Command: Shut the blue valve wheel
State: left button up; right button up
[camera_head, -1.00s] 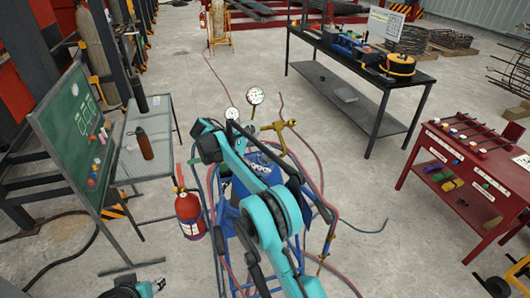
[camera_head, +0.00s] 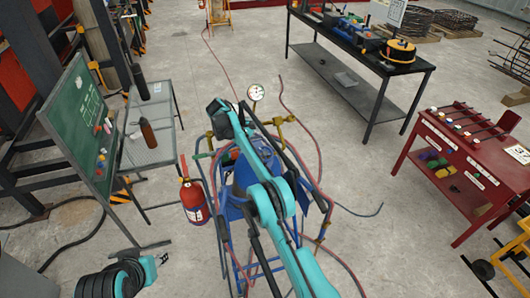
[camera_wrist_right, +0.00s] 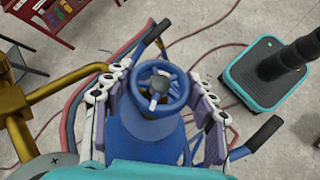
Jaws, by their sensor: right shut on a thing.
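The blue valve wheel (camera_wrist_right: 160,85) sits on top of a blue cylinder (camera_wrist_right: 150,135), seen from above in the right wrist view. In the head view the wheel (camera_head: 262,150) shows partly behind my right arm. My right gripper (camera_wrist_right: 158,78) has its two purple-padded fingers on opposite sides of the wheel, shut on it. How far the pads touch the rim is hard to see. In the head view my right arm mostly hides this gripper. My left gripper (camera_head: 153,266) is low at the bottom left, away from the valve, its jaws unclear.
A red fire extinguisher (camera_head: 192,196) stands left of the blue cart. A pressure gauge (camera_head: 256,92) and brass fittings (camera_head: 284,122) stick up behind the valve. Red and blue hoses surround it. A grey table (camera_head: 150,150) and a red workbench (camera_head: 450,180) flank it.

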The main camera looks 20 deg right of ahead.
jog(key=o, duration=1.2)
jog(key=shift+d, duration=0.1)
jog(key=shift+c, duration=0.2)
